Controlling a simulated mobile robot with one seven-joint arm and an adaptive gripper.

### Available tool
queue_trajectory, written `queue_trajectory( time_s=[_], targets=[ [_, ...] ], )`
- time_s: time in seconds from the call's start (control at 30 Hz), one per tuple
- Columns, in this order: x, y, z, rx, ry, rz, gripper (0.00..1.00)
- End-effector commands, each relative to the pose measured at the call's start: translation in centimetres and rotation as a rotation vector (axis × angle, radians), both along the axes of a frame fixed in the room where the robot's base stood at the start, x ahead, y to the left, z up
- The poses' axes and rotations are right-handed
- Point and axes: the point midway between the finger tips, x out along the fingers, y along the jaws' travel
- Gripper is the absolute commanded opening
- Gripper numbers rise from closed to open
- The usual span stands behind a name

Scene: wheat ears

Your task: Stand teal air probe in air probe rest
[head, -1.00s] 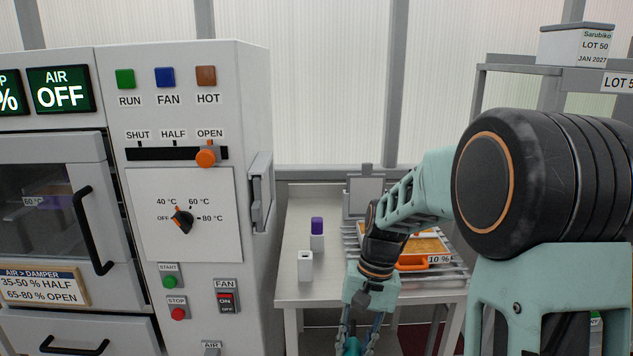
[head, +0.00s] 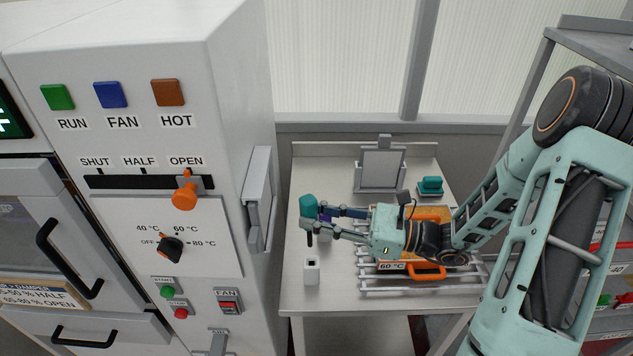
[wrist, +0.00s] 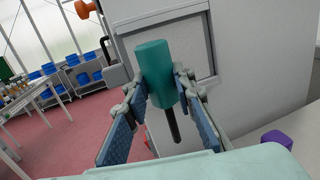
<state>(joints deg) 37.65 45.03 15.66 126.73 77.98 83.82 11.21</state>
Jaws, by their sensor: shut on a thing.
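The teal air probe (head: 307,205) is held by my gripper (head: 313,216), which is shut on its thick teal body. Its thin black stem points down, close to upright in the head view. In the wrist view the teal air probe (wrist: 155,75) sits between the two fingers of my gripper (wrist: 158,90), its stem hanging below, slightly tilted in the picture. A small white rest (head: 311,271) with a dark opening on top stands empty on the table, below and nearer than the probe. The stem's tip appears above and apart from it.
A purple probe (head: 325,220) stands behind my fingers, partly hidden; it also shows in the wrist view (wrist: 277,145). The grey dryer cabinet (head: 232,150) rises at the left. A rack with an orange-handled tray (head: 427,271) lies right, and a teal object (head: 430,187) behind.

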Motion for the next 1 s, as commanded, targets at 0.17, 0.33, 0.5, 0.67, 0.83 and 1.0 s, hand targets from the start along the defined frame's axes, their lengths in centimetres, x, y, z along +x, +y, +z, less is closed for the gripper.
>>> queue_trajectory(
  time_s=[0.17,0.33,0.5,0.67,0.83,1.0],
  targets=[
    [0.3,-0.2,0.4,0.017,-0.003,-0.025,0.00],
    [0.3,-0.2,0.3,0.016,-0.003,-0.023,0.00],
    [0.3,-0.4,0.4,0.015,-0.003,-0.022,0.00],
    [0.3,-0.4,-0.4,0.014,-0.003,-0.021,0.00],
    [0.3,-0.4,-1.8,0.014,-0.003,-0.021,0.00],
    [0.3,-0.4,-3.5,0.014,-0.002,-0.021,0.00]
  ],
)
